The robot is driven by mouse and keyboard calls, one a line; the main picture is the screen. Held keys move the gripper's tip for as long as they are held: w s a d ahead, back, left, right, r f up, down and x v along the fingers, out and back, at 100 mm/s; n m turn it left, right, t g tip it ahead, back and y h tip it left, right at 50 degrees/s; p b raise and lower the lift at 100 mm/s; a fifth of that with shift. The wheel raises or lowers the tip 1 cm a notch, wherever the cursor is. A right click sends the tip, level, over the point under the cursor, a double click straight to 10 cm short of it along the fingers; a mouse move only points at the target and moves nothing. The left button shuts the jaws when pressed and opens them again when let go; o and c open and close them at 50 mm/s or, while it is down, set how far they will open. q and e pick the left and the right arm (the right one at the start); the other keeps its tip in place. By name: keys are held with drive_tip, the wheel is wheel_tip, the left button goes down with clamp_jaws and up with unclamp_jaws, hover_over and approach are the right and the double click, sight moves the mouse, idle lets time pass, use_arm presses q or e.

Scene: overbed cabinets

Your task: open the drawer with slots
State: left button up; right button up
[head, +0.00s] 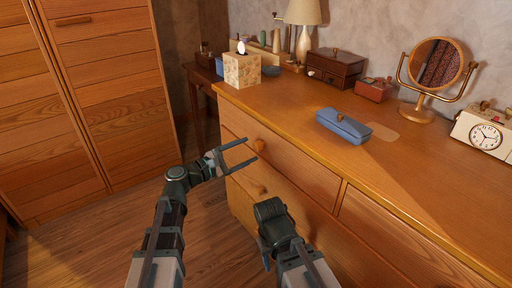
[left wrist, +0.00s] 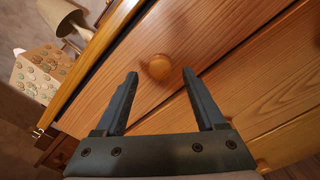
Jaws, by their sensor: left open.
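The wooden dresser has an upper left drawer (head: 235,125) with a round wooden knob (head: 258,145), which also shows in the left wrist view (left wrist: 159,67). The drawer looks shut, and no slots are visible. My left gripper (head: 251,149) is open and empty in front of this drawer. In the left wrist view its two fingers (left wrist: 160,78) point at the drawer face, with the knob between and just beyond their tips. A second knob (head: 257,190) sits on the drawer below. My right arm is at the bottom centre; its gripper fingers do not show.
On the dresser top stand a tissue box (head: 242,69), a blue case (head: 343,126), a round mirror (head: 436,64), a clock (head: 486,136) and a lamp (head: 303,25). A tall wardrobe (head: 110,90) stands at the left. Floor (head: 105,225) is clear between them.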

sight(255, 147)
use_arm(q)
drive_tip(key=shift+x, duration=2.2)
clamp_jaws()
